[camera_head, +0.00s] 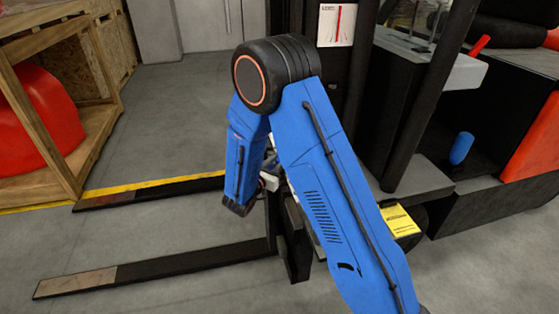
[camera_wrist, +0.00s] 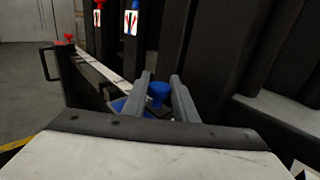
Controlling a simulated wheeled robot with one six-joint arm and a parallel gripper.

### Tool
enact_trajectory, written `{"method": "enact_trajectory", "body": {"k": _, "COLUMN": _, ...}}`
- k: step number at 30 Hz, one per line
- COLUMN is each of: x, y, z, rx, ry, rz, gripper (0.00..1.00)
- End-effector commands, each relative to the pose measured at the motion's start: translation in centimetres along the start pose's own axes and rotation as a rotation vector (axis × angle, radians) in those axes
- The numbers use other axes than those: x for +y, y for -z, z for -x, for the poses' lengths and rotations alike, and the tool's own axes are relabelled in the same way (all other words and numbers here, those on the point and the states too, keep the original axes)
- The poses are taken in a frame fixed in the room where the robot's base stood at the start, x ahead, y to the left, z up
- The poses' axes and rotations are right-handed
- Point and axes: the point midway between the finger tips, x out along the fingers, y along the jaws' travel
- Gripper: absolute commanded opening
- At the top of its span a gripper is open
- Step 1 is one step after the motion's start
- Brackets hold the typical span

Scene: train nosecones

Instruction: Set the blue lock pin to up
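The blue lock pin (camera_wrist: 158,91) shows its round knob in the wrist view, near the centre, above a dark part of the machine. My gripper (camera_wrist: 160,84) has its two grey fingers apart, one on each side of the knob. The knob nearly fills the space between the fingertips; I cannot see contact on either side. The pin's lower part and its seat are hidden. In the head view, my blue arm covers most of my gripper and the pin cannot be made out.
Red knobs (camera_wrist: 69,37) (camera_wrist: 97,4) stand at the left in the wrist view. Black uprights (camera_wrist: 222,45) rise close on the right.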

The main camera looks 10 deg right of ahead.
Motion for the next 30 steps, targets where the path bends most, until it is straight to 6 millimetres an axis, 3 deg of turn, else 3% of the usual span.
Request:
{"method": "enact_trajectory", "body": {"k": 5, "x": 0.0, "y": -0.5, "z": 0.0, "rx": 0.0, "ry": 0.0, "rz": -0.002, "gripper": 0.0}}
{"method": "enact_trajectory", "body": {"k": 13, "x": 0.0, "y": -3.2, "z": 0.0, "rx": 0.0, "ry": 0.0, "rz": -0.002, "gripper": 0.0}}
{"method": "enact_trajectory", "body": {"k": 22, "x": 0.0, "y": -3.6, "z": 0.0, "rx": -0.003, "ry": 0.0, "rz": -0.002, "gripper": 0.0}}
{"method": "enact_trajectory", "body": {"k": 23, "x": 0.0, "y": -3.6, "z": 0.0, "rx": -0.003, "ry": 0.0, "rz": -0.002, "gripper": 0.28}}
{"method": "enact_trajectory", "body": {"k": 25, "x": 0.0, "y": -3.6, "z": 0.0, "rx": -0.003, "ry": 0.0, "rz": -0.002, "gripper": 0.44}}
{"method": "enact_trajectory", "body": {"k": 30, "x": 0.0, "y": -3.5, "z": 0.0, "rx": -0.001, "ry": 0.0, "rz": -0.001, "gripper": 0.44}}
